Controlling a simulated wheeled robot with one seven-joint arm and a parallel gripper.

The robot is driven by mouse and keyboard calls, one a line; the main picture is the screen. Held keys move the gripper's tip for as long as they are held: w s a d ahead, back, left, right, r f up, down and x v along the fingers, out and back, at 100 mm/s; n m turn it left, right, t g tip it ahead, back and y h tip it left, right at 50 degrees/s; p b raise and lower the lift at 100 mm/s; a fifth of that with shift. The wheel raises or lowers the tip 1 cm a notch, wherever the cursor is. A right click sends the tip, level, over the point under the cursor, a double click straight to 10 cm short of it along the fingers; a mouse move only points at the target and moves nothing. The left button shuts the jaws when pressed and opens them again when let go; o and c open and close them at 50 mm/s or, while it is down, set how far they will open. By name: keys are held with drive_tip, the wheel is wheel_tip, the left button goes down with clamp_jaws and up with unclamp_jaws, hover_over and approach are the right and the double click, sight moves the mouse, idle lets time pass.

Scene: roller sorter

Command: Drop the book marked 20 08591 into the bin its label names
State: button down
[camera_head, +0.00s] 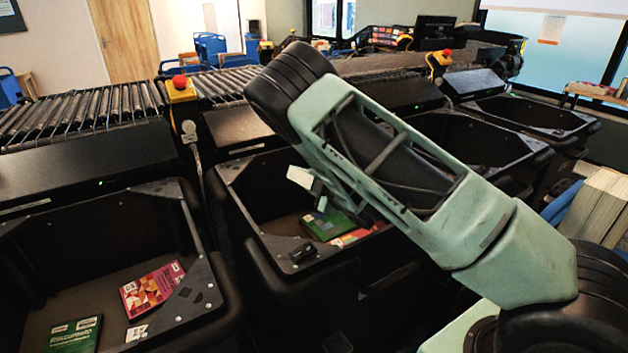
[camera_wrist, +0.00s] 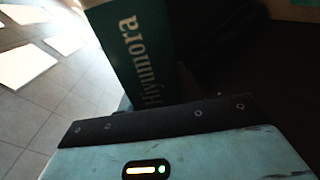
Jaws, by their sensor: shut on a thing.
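In the wrist view a dark teal book (camera_wrist: 137,50) with pale lettering on its spine stands up from the front of my gripper (camera_wrist: 155,100), which is shut on it. The fingertips are hidden behind the gripper's dark front edge. No number or bin label can be read on the book. In the head view my arm covers most of my gripper, and the held book cannot be made out for sure. A black bin (camera_head: 250,240) stands below the arm, with a green book and a red one (camera_head: 353,237) in it.
Another black bin (camera_head: 22,240) at the left holds a red book (camera_head: 152,288) and a green book (camera_head: 72,334). More black bins (camera_head: 540,112) stand to the right. A roller conveyor (camera_head: 80,112) with red-topped yellow stop buttons (camera_head: 180,88) runs behind. Stacked boards (camera_head: 598,205) stand at the right.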

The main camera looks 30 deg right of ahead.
idle(0.3)
drive_tip(key=c, duration=0.9)
unclamp_jaws()
drive_tip(key=shift+f, duration=0.1)
drive_tip(key=shift+s, duration=0.3)
drive_tip(key=s, duration=0.2)
drive_tip(key=s+r+b, duration=0.1)
drive_tip(key=s, duration=0.3)
drive_tip(key=shift+s+d+r+b, duration=0.2)
drive_tip(key=shift+s+d+b, duration=0.1)
drive_tip(key=shift+s+b, duration=0.05)
